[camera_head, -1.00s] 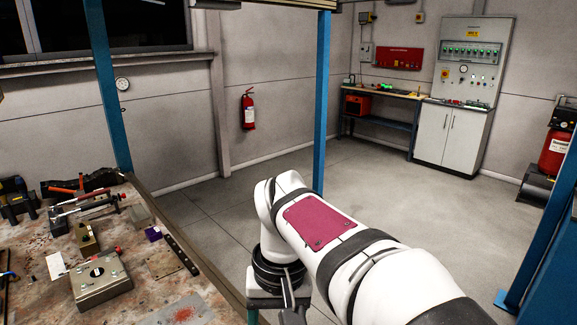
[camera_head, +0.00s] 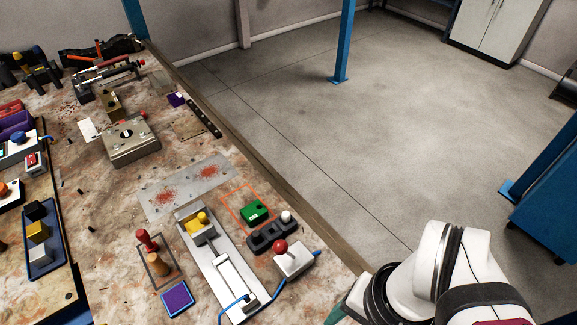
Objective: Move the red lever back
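A small lever with a round red knob (camera_head: 280,246) stands on a white box (camera_head: 294,261) near the table's front right edge. A blue cable runs from this box. The knob looks roughly upright; its exact tilt is too small to tell. My gripper is not in view. Only white and black links of my arm (camera_head: 440,265) show at the lower right, to the right of the lever box and apart from it.
Left of the lever stands a metal fixture (camera_head: 226,275) with a yellow block (camera_head: 197,222). A black block with a white knob (camera_head: 272,236) and a green block (camera_head: 255,211) sit just behind. A metal box (camera_head: 130,141) lies farther back. The floor (camera_head: 300,120) beyond the table is clear.

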